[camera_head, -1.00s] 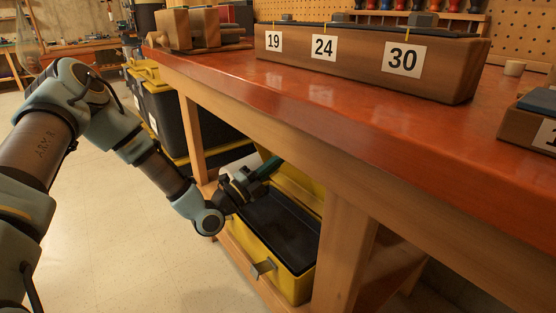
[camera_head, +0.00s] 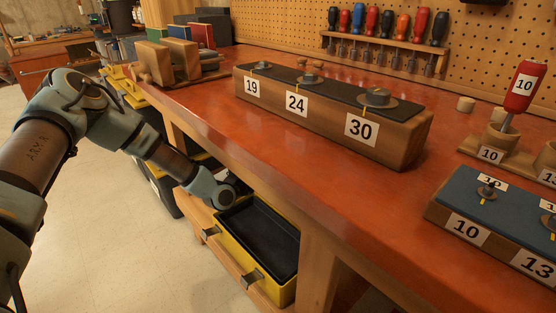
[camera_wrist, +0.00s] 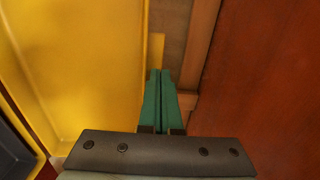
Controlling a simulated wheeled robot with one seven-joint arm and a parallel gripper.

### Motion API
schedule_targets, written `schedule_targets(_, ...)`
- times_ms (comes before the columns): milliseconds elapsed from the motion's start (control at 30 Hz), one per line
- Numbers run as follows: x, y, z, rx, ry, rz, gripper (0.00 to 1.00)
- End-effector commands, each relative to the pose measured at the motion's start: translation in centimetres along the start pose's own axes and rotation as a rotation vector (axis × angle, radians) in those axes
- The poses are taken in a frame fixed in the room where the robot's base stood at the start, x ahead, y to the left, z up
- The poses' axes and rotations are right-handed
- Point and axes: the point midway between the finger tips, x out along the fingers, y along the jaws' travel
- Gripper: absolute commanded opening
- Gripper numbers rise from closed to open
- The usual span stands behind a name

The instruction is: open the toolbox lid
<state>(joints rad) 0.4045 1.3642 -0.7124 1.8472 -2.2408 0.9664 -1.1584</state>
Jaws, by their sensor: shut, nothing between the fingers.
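The yellow toolbox (camera_head: 233,252) sits on the low shelf under the workbench. Its top is uncovered and its dark inner tray (camera_head: 258,235) shows; two metal latches hang on its front. The raised lid (camera_wrist: 85,60) fills the left of the wrist view as a broad yellow panel, with part of the dark tray at lower left. In the head view the lid is hidden under the bench top. My gripper (camera_wrist: 158,95) has its green fingers shut together and empty, just right of the lid's edge; I cannot tell whether they touch it. In the head view the fingers are hidden.
The red-brown bench top (camera_head: 300,140) overhangs the toolbox, and its wooden leg (camera_head: 318,270) stands at right. A socket block (camera_head: 330,115) and a blue-topped block (camera_head: 470,200) stand on the bench. Dark bins with yellow lids stand behind my arm. The floor (camera_head: 150,260) at left is clear.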

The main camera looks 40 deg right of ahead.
Motion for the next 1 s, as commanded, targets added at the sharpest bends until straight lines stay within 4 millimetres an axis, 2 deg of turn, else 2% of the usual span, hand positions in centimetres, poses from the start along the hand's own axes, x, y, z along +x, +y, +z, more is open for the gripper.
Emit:
schedule_targets(200,1.2,0.0,0.0,0.000,0.000,-0.002,0.00)
schedule_targets(400,1.5,0.0,0.0,0.001,0.000,-0.002,0.00)
schedule_targets(800,1.4,-0.1,0.1,0.000,0.000,-0.003,0.00)
schedule_targets(1000,0.3,-0.8,0.8,-0.001,0.001,-0.002,0.00)
